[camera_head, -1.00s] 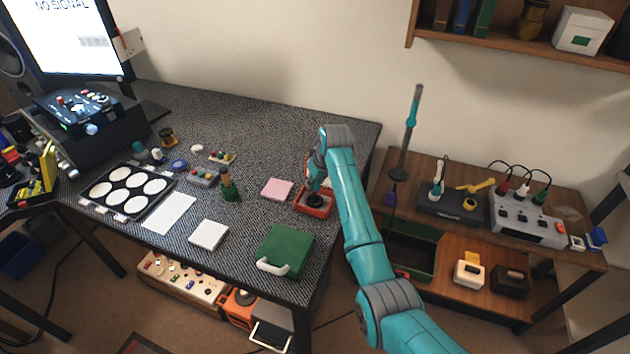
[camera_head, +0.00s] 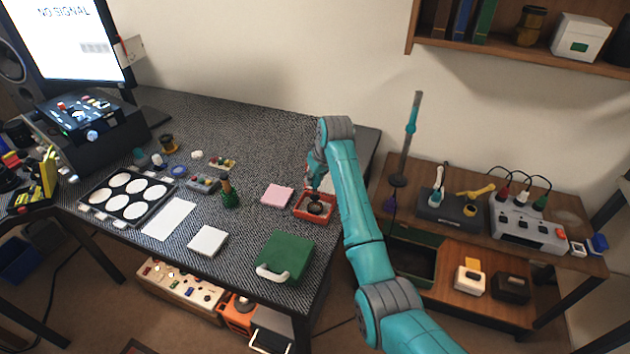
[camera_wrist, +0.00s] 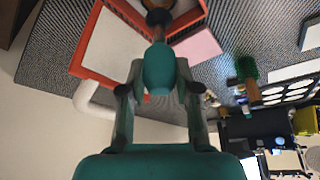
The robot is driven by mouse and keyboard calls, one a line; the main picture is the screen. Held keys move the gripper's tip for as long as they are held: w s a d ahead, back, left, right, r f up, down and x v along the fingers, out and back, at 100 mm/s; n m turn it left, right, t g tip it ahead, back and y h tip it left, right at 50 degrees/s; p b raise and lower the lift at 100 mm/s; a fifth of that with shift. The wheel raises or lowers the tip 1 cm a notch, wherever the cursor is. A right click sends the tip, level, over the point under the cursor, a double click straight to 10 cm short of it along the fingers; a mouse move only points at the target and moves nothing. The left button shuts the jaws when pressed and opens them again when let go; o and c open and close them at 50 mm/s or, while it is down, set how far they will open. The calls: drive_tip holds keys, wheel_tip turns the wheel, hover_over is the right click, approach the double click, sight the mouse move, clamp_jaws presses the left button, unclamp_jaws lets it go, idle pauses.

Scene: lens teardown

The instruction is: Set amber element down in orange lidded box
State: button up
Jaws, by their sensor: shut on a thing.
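The orange box (camera_head: 328,219) stands near the table's right edge with its lid up; it also shows in the wrist view (camera_wrist: 190,19), beside the lid's pale panel (camera_wrist: 106,45). A dark-rimmed round element (camera_head: 315,208) sits inside the box; its amber colour is hard to make out. My gripper (camera_head: 316,186) is over the box. In the wrist view my gripper (camera_wrist: 160,90) is shut on a teal-handled tool (camera_wrist: 160,70), whose dark tip (camera_wrist: 158,17) points into the box. I cannot tell whether the tip touches the element.
A pink pad (camera_head: 278,195) lies left of the box, and a green case (camera_head: 285,255) in front. A green bottle-like thing (camera_head: 229,193), a white block (camera_head: 208,241) and a tray of white discs (camera_head: 128,195) are further left. A side bench (camera_head: 560,263) stands right.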

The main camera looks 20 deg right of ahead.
drive_tip(key=shift+r, duration=2.85)
drive_tip(key=shift+s, duration=0.1)
